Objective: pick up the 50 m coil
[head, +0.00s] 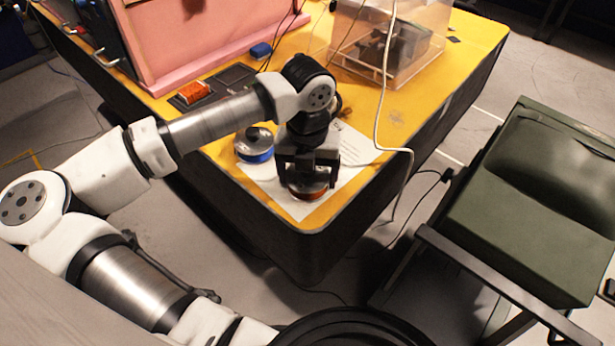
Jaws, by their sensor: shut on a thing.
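My gripper (307,178) points down over the near corner of the yellow tabletop and is shut on a coil (308,191) with orange-brown winding. The fingers hide part of this coil. It is at the level of the white paper; I cannot tell if it touches it. A second coil (254,145) with blue winding and a grey top stands on the table just left of my gripper, apart from it. Any marking that tells which one is the 50 m coil is too small to read.
White paper (335,185) lies under the coils on the yellow table (395,120). A pink foam enclosure (205,35) and a clear box (395,40) stand behind. A white cable (381,100) hangs over the right edge. A green chair (520,210) stands at right.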

